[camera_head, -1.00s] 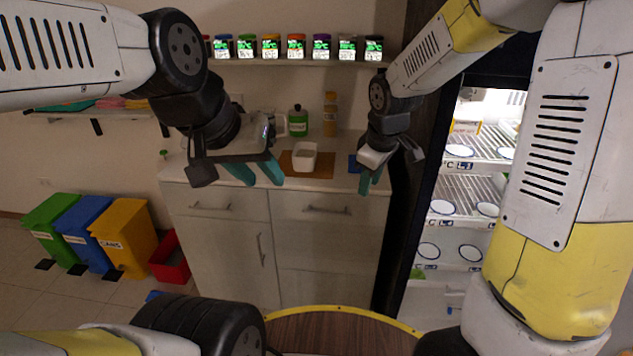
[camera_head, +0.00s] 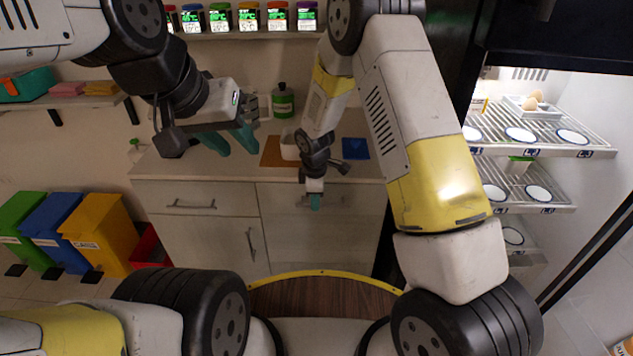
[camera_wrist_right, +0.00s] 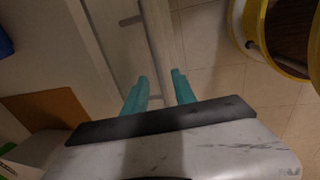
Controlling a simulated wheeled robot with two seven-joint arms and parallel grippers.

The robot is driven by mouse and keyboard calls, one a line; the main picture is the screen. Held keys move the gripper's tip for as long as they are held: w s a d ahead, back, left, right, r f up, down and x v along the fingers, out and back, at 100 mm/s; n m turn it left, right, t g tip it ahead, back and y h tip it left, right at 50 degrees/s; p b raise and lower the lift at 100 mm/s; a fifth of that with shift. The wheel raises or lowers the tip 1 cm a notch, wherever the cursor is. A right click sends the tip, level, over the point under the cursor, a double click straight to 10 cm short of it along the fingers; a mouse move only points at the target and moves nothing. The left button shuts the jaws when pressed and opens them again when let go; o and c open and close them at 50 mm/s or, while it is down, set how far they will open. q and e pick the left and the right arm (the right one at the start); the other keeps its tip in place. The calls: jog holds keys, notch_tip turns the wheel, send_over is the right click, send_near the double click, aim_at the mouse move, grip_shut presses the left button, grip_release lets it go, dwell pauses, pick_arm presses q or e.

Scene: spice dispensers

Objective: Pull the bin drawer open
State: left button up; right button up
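Which front is the bin drawer is not marked. My right gripper (camera_head: 315,202) is in front of this drawer at handle height, hiding part of the handle. In the right wrist view, the handle bar (camera_wrist_right: 157,30) runs toward the gap between the open fingers (camera_wrist_right: 160,80); contact is not visible. My left gripper (camera_head: 230,142) is open and empty, above the left part of the counter.
Left of it are another drawer (camera_head: 165,200) and a door with a vertical handle (camera_head: 250,244). Green, blue and yellow bins (camera_head: 98,230) and a red box (camera_head: 150,248) stand at left. An open fridge (camera_head: 530,150) is at right. Floor before the cabinet looks clear.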

jog(key=shift+w+f, duration=0.1)
jog(key=shift+f, duration=0.5)
grip_shut()
dwell(1.1)
